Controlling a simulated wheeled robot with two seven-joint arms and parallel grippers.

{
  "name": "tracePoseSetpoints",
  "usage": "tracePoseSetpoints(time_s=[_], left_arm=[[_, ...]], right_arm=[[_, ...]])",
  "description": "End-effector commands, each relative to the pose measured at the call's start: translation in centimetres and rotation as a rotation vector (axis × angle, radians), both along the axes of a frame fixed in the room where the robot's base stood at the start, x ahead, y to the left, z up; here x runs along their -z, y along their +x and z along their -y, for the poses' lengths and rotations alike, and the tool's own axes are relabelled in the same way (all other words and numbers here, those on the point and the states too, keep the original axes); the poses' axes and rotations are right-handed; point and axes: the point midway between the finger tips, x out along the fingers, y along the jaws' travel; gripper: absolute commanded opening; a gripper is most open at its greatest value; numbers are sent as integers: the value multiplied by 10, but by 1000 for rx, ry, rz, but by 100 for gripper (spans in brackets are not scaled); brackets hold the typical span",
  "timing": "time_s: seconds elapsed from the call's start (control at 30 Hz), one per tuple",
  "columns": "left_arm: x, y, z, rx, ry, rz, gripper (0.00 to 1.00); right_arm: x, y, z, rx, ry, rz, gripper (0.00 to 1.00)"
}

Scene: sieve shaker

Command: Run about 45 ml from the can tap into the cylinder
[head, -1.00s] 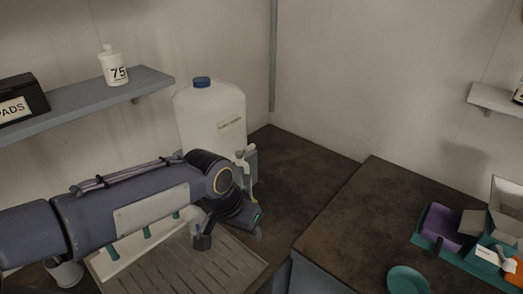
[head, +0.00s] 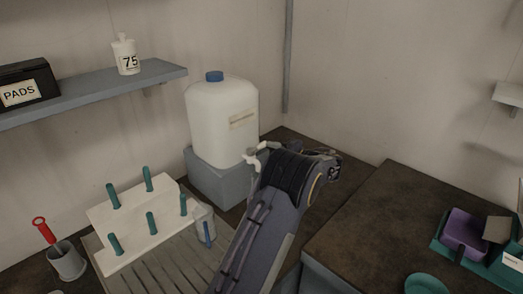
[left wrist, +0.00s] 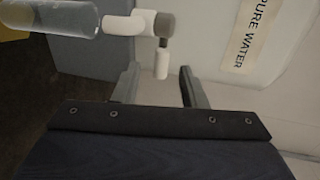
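The white water can (head: 222,120) with a blue cap stands on a grey block. Its white tap (head: 262,150) shows at the can's lower right. In the left wrist view the tap (left wrist: 125,25) has a grey knob and a white handle. My left gripper (left wrist: 160,88) is open, its two fingers to either side of the handle's end, with nothing clamped. In the head view my left arm hides most of this gripper. The clear cylinder (left wrist: 62,18) lies across the wrist view's upper left, close to the tap's outlet; its water level cannot be read. My right gripper is not in view.
A white peg rack (head: 135,225) with teal pegs stands left of my arm, by a slatted drain board (head: 165,275). A grey cup (head: 67,262) holds a red-handled tool. A teal tray with a purple bin (head: 464,232) sits on the right counter.

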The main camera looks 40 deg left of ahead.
Motion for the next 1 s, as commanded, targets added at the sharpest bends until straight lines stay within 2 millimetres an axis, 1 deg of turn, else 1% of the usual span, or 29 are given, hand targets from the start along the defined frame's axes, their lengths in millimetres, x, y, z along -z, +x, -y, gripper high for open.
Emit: tracePoseSetpoints(time_s=[0.03,0.07,0.17,0.27,0.5,0.6,0.77,1.0], left_arm=[[2,7,3,12,31,-1,38],[2,10,3,16,44,0,38],[1,13,-1,21,62,0,38],[2,14,-14,18,61,0,38],[8,16,-52,18,58,-1,38],[11,18,-63,20,57,-1,38],[13,19,-72,21,57,0,38],[13,19,-72,21,57,-1,38]], right_arm=[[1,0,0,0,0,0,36],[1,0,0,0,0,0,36],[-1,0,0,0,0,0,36],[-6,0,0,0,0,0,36],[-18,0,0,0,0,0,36],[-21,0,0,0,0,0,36],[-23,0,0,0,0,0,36],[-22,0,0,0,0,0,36]])
